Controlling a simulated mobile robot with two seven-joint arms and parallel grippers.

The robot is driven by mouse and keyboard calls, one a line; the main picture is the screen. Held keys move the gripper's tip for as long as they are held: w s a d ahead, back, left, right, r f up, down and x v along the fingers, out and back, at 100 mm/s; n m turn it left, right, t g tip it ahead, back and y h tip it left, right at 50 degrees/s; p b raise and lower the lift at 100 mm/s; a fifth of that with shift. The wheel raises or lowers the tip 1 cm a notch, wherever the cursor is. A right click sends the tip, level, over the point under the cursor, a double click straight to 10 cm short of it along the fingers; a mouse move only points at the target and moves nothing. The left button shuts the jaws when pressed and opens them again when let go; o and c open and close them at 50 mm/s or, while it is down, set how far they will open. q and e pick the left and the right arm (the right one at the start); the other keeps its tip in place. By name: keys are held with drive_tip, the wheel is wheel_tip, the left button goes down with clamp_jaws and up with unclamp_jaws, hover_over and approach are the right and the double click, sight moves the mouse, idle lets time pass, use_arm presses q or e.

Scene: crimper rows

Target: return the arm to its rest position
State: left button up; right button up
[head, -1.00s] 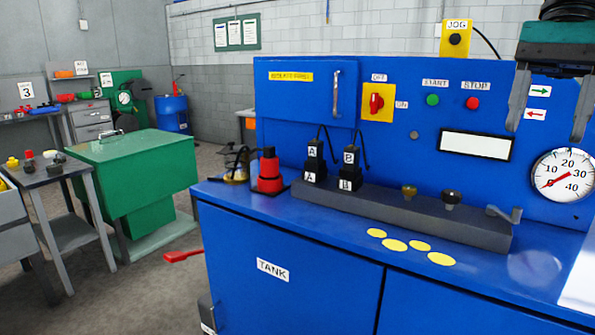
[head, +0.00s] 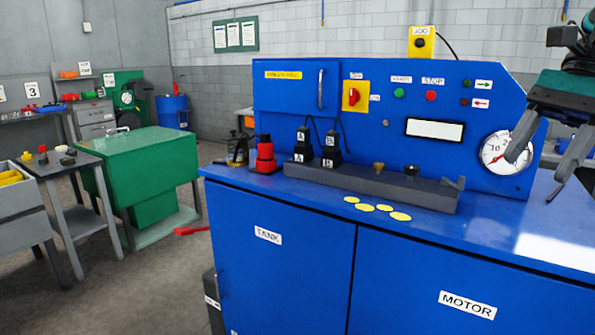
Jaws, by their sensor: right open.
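My right gripper (head: 541,173) is at the right edge of the head view, with two grey fingers below a dark green body. Its fingers are apart with nothing between them. It hangs over the right part of the blue bench, and one fingertip covers part of the round gauge (head: 495,154). My left gripper is not in view.
The blue bench (head: 500,235) carries a grey block (head: 340,183), two black connectors marked A and B, a red bottle (head: 265,157) and yellow discs (head: 366,208). A yellow JOG box (head: 421,42) tops the panel. A green cabinet (head: 150,160) stands left. The bench's right top is clear.

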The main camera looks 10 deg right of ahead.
drive_tip(key=d+f+m+t+y, duration=0.15)
drive_tip(key=f+m+t, duration=0.55)
drive_tip(key=f+m, duration=0.8)
drive_tip(key=d+f+m+t+y, duration=0.1)
drive_tip(key=d+f+m+t, duration=0.2)
drive_tip(key=f+m+t, duration=0.85)
drive_tip(key=s+a+f+m+g+h, duration=0.25)
drive_tip(key=a+f+m, duration=0.25)
drive_tip(key=f+m, duration=0.4)
drive_tip(key=s+a+f+m+g+h, duration=0.1)
drive_tip(key=s+a+f+m+h, duration=0.25)
drive_tip(key=f+m, duration=0.55)
drive_tip(key=s+a+f+m+g, duration=0.1)
drive_tip(key=s+a+f+m, duration=0.1)
drive_tip(key=a+m, duration=0.3)
drive_tip(key=s+a+f+m+g, duration=0.2)
drive_tip(key=a+f+m, duration=0.2)
drive_tip(key=a, duration=0.7)
drive_tip(key=shift+s+f+m+h, duration=0.15)
drive_tip(key=shift+s+m+h, duration=0.3)
drive_tip(key=shift+m, duration=0.6)
drive_tip(key=shift+a, duration=0.1)
drive_tip(key=shift+c, duration=0.2)
